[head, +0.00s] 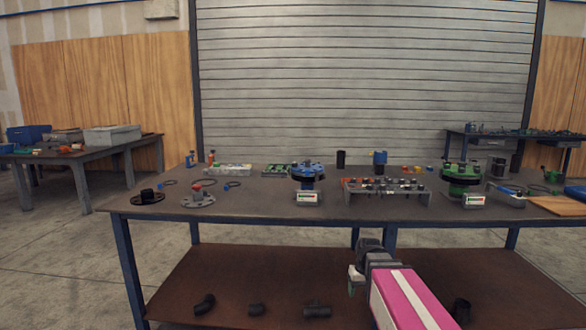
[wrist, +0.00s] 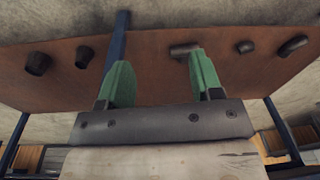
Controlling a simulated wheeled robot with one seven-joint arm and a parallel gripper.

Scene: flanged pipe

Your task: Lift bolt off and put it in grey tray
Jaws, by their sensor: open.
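A blue flanged pipe (head: 308,172) stands upright on the table with a dark flange ring and small bolt heads on top, too small to tell apart. A green flanged pipe (head: 461,175) with a dark ring and bolts stands at the right. A light grey tray (head: 230,170) with small items lies at the back left of the blue pipe; its contents are unclear. My gripper (head: 356,281) is low in front of the table edge, well away from the pipes. In the wrist view my gripper (wrist: 161,78) is open, with nothing between its green fingers.
A grey rack (head: 385,190) with several small parts stands between the pipes. Loose flanges (head: 198,200) lie at the table's left. Black pipe fittings (head: 205,303) lie on the brown lower shelf (head: 240,270), also in the wrist view (wrist: 183,50). The table's front left-centre is clear.

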